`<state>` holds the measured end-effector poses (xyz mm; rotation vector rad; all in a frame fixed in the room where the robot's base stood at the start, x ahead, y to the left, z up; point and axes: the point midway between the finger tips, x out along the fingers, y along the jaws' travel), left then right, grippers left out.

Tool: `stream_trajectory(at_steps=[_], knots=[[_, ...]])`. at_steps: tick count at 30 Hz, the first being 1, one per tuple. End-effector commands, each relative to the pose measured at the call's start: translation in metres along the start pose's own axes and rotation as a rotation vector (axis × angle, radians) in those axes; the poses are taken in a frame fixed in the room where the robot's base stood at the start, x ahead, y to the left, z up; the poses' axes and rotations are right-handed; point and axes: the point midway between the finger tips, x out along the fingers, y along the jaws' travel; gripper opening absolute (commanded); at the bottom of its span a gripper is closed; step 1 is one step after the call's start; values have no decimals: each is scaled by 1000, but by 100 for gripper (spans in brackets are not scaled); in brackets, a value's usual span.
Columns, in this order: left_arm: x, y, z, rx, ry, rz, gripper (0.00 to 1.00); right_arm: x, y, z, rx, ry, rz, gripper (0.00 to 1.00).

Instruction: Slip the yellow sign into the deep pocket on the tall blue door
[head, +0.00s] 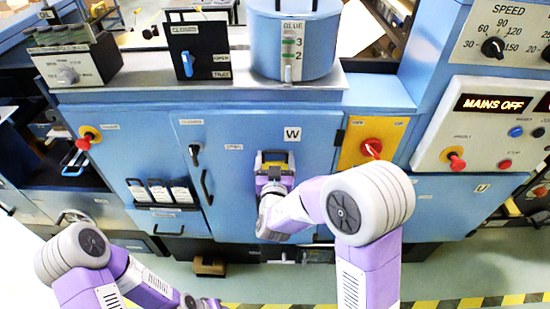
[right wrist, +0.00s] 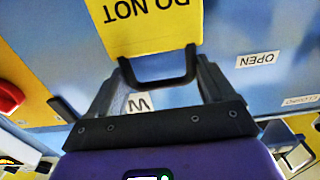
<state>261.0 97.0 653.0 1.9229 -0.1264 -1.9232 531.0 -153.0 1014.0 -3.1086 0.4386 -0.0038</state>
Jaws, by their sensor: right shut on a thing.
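The yellow sign (head: 274,158) is upright in front of the tall blue door (head: 240,190), below the white W label. In the right wrist view the sign (right wrist: 150,30) shows black lettering, "DO NOT", and a black handle loop. My right gripper (head: 272,184) is shut on that handle, and its fingers (right wrist: 160,75) stand on either side of it. I cannot make out the deep pocket: the sign and my right arm cover that part of the door. Whether the sign touches the door is unclear.
A red knob on a yellow plate (head: 372,148) is just right of the door. A black door handle (head: 206,187) is left of the sign. Black holders with white cards (head: 160,192) are further left. A blue drum (head: 293,45) stands on the ledge above.

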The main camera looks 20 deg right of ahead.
Motion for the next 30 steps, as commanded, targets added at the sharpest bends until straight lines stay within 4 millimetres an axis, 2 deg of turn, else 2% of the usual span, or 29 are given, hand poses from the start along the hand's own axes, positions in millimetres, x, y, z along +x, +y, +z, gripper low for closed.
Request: stream_trajectory(at_steps=[3, 30], knots=[[9, -3, 0, 0, 0, 0, 43, 0, 0, 13, -1, -1, 0, 36], [57, -21, -3, 0, 0, 0, 43, 0, 0, 85, 0, -1, 0, 36]])
